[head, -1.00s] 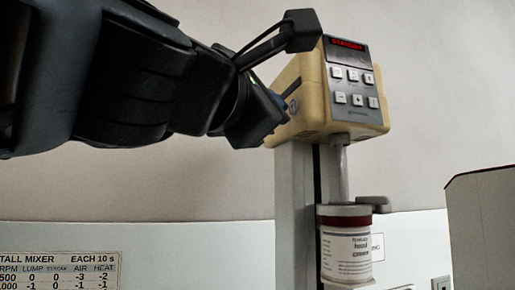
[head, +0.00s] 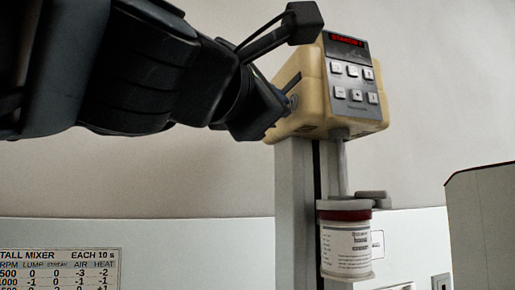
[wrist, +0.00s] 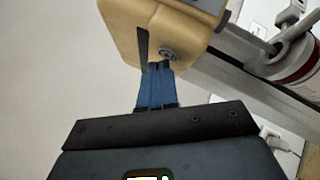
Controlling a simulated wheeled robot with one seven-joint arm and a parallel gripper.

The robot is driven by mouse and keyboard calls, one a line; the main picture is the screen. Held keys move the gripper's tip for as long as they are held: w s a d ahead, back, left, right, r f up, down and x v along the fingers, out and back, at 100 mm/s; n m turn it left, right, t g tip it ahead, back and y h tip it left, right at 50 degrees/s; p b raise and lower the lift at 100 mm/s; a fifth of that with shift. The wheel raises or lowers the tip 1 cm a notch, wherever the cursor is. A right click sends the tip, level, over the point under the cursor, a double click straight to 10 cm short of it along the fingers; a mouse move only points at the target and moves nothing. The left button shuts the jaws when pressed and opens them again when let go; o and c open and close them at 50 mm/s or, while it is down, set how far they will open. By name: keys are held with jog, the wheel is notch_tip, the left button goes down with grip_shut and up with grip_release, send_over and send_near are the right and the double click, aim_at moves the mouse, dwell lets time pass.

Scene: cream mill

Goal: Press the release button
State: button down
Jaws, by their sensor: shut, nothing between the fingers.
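The cream mill's yellowish head (head: 307,92) sits on a grey column, with a red display (head: 346,41) that seems to read STANDBY. A small round grey button (head: 292,104) is on its left side, and it also shows in the wrist view (wrist: 168,54). My gripper (wrist: 160,66) is shut and empty, its blue fingertips close to the button and slightly to its left in the wrist view. I cannot tell whether they touch the head. In the head view the fingers are mostly hidden behind my wrist. A white jar (head: 346,244) with a dark red band hangs under the shaft.
Keys (head: 355,82) cover the panel on the mill's front. A dark slot (wrist: 142,48) lies beside the button. A mixer chart (head: 60,268) is at lower left. A pale box with a dark edge (head: 490,225) stands at right.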

jog(key=shift+s+a, duration=0.2)
jog(key=shift+a, duration=0.35)
jog(key=shift+s+a+b, duration=0.2)
jog(key=shift+a+b, duration=0.1)
jog(key=shift+a, duration=0.5)
jog(key=shift+s+a+b, duration=0.25)
jog(key=shift+a+b, duration=0.05)
jog(key=shift+a, duration=0.5)
jog(key=shift+s+a+b, duration=0.2)
jog(key=shift+a+b, duration=0.1)
jog(key=shift+a, duration=0.5)
